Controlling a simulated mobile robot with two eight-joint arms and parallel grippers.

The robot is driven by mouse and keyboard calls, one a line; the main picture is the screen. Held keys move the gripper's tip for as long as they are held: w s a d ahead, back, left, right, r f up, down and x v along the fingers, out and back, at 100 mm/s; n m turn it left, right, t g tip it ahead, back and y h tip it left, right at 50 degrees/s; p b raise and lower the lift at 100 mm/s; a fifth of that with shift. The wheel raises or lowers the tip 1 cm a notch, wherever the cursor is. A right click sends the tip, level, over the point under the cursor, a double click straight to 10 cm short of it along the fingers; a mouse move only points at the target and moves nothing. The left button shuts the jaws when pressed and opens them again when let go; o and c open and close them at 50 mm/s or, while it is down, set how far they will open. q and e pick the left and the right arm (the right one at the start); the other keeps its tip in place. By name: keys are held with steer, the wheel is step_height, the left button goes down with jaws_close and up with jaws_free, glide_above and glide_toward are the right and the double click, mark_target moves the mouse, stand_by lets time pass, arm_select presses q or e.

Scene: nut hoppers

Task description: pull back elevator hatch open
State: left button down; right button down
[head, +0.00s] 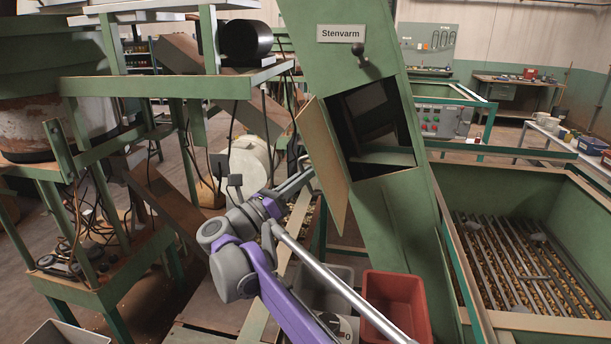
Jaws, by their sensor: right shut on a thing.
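The green elevator (385,215) is a tilted shaft with a "Stenvarm" label (340,33). Its hatch (322,160) is a tan-edged panel swung outward on the left side of the opening (370,125). The opening is dark inside and uncovered. My right gripper (312,178) is at the hatch's left free edge and is shut on the hatch; its fingertips are small and partly hidden, so the exact grip point is unclear. My left gripper is not in view.
A dark knob (359,50) sticks out above the opening. A red bin (393,303) and a grey bin (326,286) stand below. A green hopper with a bar grate (520,262) is at the right. Green frames with cables (100,210) crowd the left.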

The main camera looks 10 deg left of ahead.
steer(key=c, duration=0.9)
jaws_free()
steer(key=shift+w, duration=0.1)
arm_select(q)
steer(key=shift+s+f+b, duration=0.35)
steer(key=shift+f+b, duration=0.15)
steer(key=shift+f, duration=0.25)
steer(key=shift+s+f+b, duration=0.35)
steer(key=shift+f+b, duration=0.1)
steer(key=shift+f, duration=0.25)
arm_select(e)
steer(key=shift+v, duration=5.45)
